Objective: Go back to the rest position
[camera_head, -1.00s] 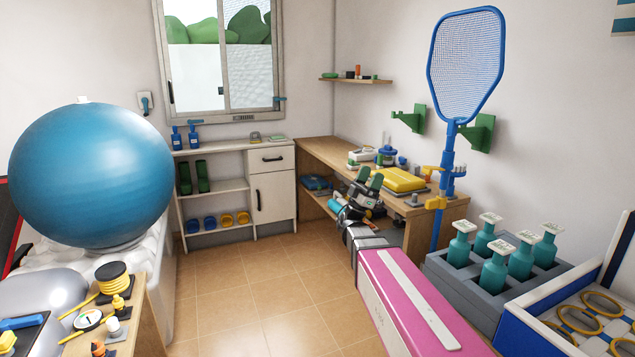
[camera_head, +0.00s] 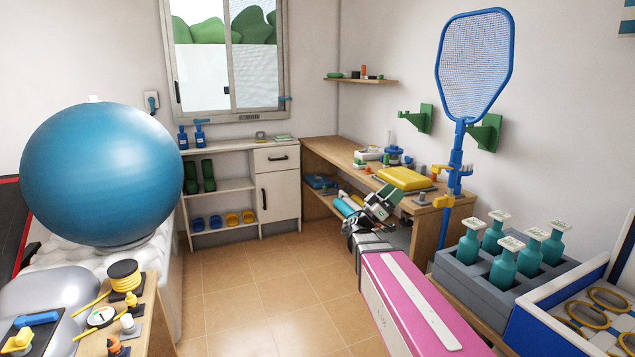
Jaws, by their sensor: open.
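My gripper (camera_head: 388,196) shows in the middle of the head view, at the end of my pink and grey arm. It is open, and I see nothing held in it. It appears in front of the wooden desk (camera_head: 322,150) along the right wall, overlapping the desk's front edge in the picture. The fingers are small and partly covered by the wrist, so the gap between them is hard to see. I cannot tell how far the gripper is from the desk.
A yellow case (camera_head: 404,178) lies on the desk. A blue net (camera_head: 474,70) stands upright right of my arm, near a grey crate (camera_head: 462,275) of teal bottles. A large blue ball (camera_head: 100,172) is at left. The tiled floor (camera_head: 240,290) between is clear.

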